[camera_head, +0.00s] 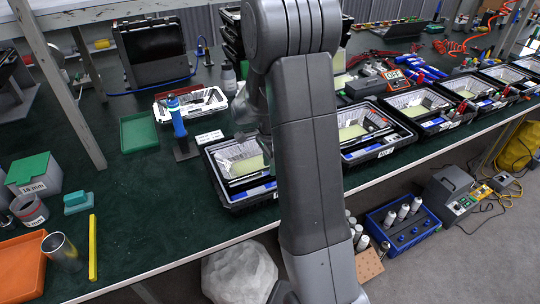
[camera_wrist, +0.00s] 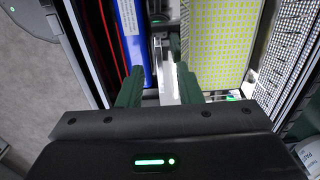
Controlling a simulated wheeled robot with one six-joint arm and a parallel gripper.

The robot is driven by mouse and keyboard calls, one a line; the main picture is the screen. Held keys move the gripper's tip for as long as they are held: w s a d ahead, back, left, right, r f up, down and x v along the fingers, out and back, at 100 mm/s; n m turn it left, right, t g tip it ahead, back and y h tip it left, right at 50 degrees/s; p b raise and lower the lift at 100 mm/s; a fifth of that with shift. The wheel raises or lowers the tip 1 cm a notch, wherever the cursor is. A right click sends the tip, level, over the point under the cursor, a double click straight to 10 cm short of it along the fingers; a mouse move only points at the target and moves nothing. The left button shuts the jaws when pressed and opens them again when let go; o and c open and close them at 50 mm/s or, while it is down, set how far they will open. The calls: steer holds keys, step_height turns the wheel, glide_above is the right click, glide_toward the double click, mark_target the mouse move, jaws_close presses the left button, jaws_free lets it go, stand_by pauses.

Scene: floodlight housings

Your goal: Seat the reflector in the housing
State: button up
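A black floodlight housing (camera_head: 233,206) stands near the front edge of the green table, partly behind my arm. A silver, crinkled reflector surface (camera_head: 232,152) and a pale yellow panel (camera_head: 246,166) show inside it. The wrist view shows the yellow dotted panel (camera_wrist: 214,42) and bright speckled reflector surface (camera_wrist: 289,48) to its right. My gripper (camera_wrist: 160,78) is over the housing, with its two green fingers apart. A pale metallic strip (camera_wrist: 166,68) shows between them; contact cannot be told. In the head view my arm hides most of the gripper.
A blue bar (camera_wrist: 131,38) lies left of the fingers. A white-rimmed silver tray-like piece (camera_head: 193,108) and a blue upright tool (camera_head: 177,120) stand behind the housing. Another housing (camera_head: 372,150) is to the right.

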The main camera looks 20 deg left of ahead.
step_height(320, 180, up, 14)
steer(key=shift+f, duration=0.2)
steer(key=shift+s+d, duration=0.1)
step_height(320, 180, down, 14)
steer(key=shift+r, duration=0.4)
stand_by(0.5)
